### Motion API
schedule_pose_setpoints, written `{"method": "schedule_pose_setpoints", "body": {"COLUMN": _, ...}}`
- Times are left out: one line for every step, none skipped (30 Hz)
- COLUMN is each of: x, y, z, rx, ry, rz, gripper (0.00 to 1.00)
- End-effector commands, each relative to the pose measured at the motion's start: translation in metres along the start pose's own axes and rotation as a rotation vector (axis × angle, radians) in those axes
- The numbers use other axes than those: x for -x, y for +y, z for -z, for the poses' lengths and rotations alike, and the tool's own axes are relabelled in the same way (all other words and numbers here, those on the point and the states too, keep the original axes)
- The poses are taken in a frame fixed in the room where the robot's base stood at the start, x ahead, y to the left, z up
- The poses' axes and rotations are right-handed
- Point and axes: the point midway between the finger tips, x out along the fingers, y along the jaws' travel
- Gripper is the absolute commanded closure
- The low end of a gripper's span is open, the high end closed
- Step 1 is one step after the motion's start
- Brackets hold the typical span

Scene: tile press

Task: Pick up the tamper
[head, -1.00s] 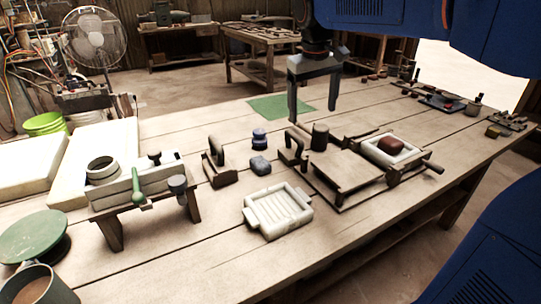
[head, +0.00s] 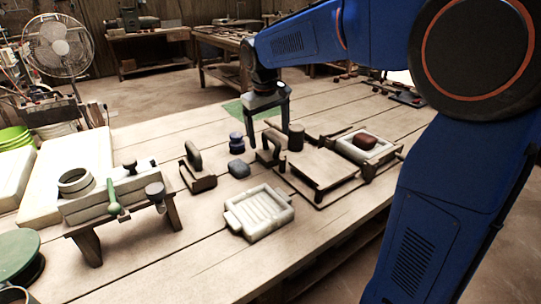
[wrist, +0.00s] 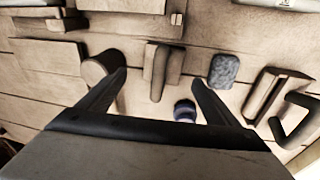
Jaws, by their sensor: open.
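No tool is labelled, so I cannot be certain which is the tamper. A small dark blue knobbed piece (head: 236,141) stands upright on the bench; it also shows in the wrist view (wrist: 185,110), between my fingers in the picture, nearer the right one. Two dark blocks with arched handles stand near it, one to the left (head: 197,165) and one to the right (head: 268,152). A dark upright cylinder (head: 296,138) stands beside the right block. My gripper (head: 270,118) is open and empty, pointing down above the bench behind these tools. No contact shows.
A blue-grey block (head: 238,169) lies in front of the knobbed piece. The press plate (head: 321,168) and a white frame with a red lump (head: 367,143) stand at right. The trestle stand (head: 118,191) is left.

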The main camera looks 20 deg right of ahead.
Motion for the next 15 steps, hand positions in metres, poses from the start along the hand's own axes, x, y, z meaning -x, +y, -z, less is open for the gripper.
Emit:
{"method": "schedule_pose_setpoints", "body": {"x": -0.005, "y": 0.0, "z": -0.001, "rx": 0.0, "ry": -0.002, "rz": 0.0, "gripper": 0.15}}
{"method": "schedule_pose_setpoints", "body": {"x": -0.008, "y": 0.0, "z": -0.001, "rx": 0.0, "ry": -0.002, "rz": 0.0, "gripper": 0.15}}
{"method": "schedule_pose_setpoints", "body": {"x": -0.01, "y": 0.0, "z": -0.001, "rx": 0.0, "ry": -0.001, "rz": 0.0, "gripper": 0.15}}
{"method": "schedule_pose_setpoints", "body": {"x": -0.011, "y": 0.0, "z": -0.001, "rx": 0.0, "ry": -0.001, "rz": 0.0, "gripper": 0.15}}
{"method": "schedule_pose_setpoints", "body": {"x": -0.013, "y": 0.0, "z": 0.0, "rx": 0.0, "ry": 0.0, "rz": 0.0, "gripper": 0.15}}
{"method": "schedule_pose_setpoints", "body": {"x": -0.014, "y": 0.0, "z": 0.0, "rx": 0.0, "ry": 0.0, "rz": 0.0, "gripper": 0.15}}
{"method": "schedule_pose_setpoints", "body": {"x": -0.016, "y": 0.0, "z": -0.001, "rx": 0.0, "ry": -0.001, "rz": 0.0, "gripper": 0.15}}
{"method": "schedule_pose_setpoints", "body": {"x": -0.018, "y": -0.001, "z": -0.001, "rx": 0.0, "ry": -0.001, "rz": 0.0, "gripper": 0.15}}
{"method": "schedule_pose_setpoints", "body": {"x": -0.022, "y": -0.002, "z": -0.001, "rx": 0.0, "ry": -0.002, "rz": 0.0, "gripper": 0.15}}
{"method": "schedule_pose_setpoints", "body": {"x": -0.025, "y": -0.003, "z": -0.001, "rx": 0.0, "ry": -0.002, "rz": 0.0, "gripper": 0.15}}
{"method": "schedule_pose_setpoints", "body": {"x": -0.03, "y": -0.004, "z": -0.001, "rx": 0.0, "ry": -0.002, "rz": 0.0, "gripper": 0.15}}
{"method": "schedule_pose_setpoints", "body": {"x": -0.036, "y": -0.005, "z": -0.001, "rx": 0.0, "ry": -0.003, "rz": 0.0, "gripper": 0.15}}
{"method": "schedule_pose_setpoints", "body": {"x": -0.04, "y": -0.006, "z": -0.001, "rx": 0.0, "ry": -0.003, "rz": 0.0, "gripper": 0.15}}
{"method": "schedule_pose_setpoints", "body": {"x": -0.044, "y": -0.007, "z": -0.001, "rx": 0.0, "ry": -0.002, "rz": 0.0, "gripper": 0.15}}
{"method": "schedule_pose_setpoints", "body": {"x": -0.049, "y": -0.007, "z": -0.001, "rx": 0.0, "ry": -0.002, "rz": 0.0, "gripper": 0.15}}
